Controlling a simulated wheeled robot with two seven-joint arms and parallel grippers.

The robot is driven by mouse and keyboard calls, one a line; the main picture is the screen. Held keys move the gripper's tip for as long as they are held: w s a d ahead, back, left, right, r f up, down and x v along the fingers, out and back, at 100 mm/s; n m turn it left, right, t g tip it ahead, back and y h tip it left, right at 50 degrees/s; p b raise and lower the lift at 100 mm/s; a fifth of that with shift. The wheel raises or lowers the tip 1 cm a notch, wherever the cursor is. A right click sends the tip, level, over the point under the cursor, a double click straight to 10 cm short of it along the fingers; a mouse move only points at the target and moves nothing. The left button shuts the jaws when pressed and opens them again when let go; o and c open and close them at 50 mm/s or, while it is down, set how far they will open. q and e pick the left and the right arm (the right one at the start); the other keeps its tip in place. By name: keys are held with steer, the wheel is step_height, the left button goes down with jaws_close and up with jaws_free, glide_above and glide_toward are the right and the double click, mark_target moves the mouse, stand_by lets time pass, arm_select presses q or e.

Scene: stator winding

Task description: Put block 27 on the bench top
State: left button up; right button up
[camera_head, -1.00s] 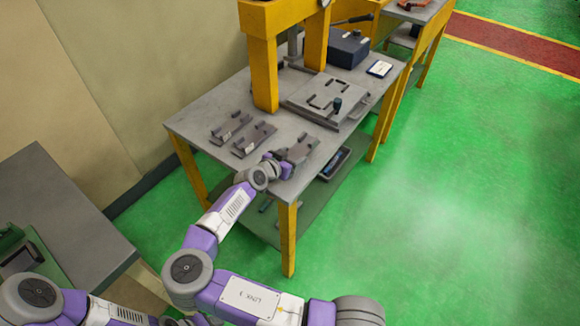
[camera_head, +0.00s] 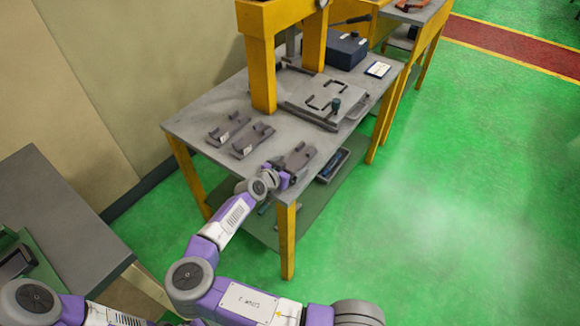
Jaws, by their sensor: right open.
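Three similar grey blocks with small upright posts are on the grey bench top (camera_head: 213,110). One is the left block (camera_head: 226,128), one the middle block (camera_head: 252,140), and one the block nearest my gripper (camera_head: 299,156), by the front edge. Their numbers are too small to read, so I cannot tell which is block 27. My right gripper (camera_head: 288,172) is open at the near side of the nearest block. Its fingertips are small and partly hidden, and I cannot tell whether they touch the block. My left gripper is not in view.
A grey plate fixture (camera_head: 318,97) with dark brackets lies farther back. A yellow frame (camera_head: 262,75) stands on the bench, with a dark blue box (camera_head: 347,52) behind. A tray (camera_head: 333,166) sits on the lower shelf. Another table (camera_head: 70,225) is at lower left.

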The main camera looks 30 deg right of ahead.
steer(key=shift+a+r, duration=0.1)
steer(key=shift+r, duration=0.05)
steer(key=p+v, duration=0.2)
steer(key=v, duration=0.8)
steer(key=shift+s+a+r+p, duration=0.2)
steer(key=shift+a+p, duration=0.1)
steer(key=shift+p, duration=0.1)
steer(key=shift+s+a+r, duration=0.1)
steer(key=shift+s+a, duration=0.05)
steer(key=shift+a, duration=0.3)
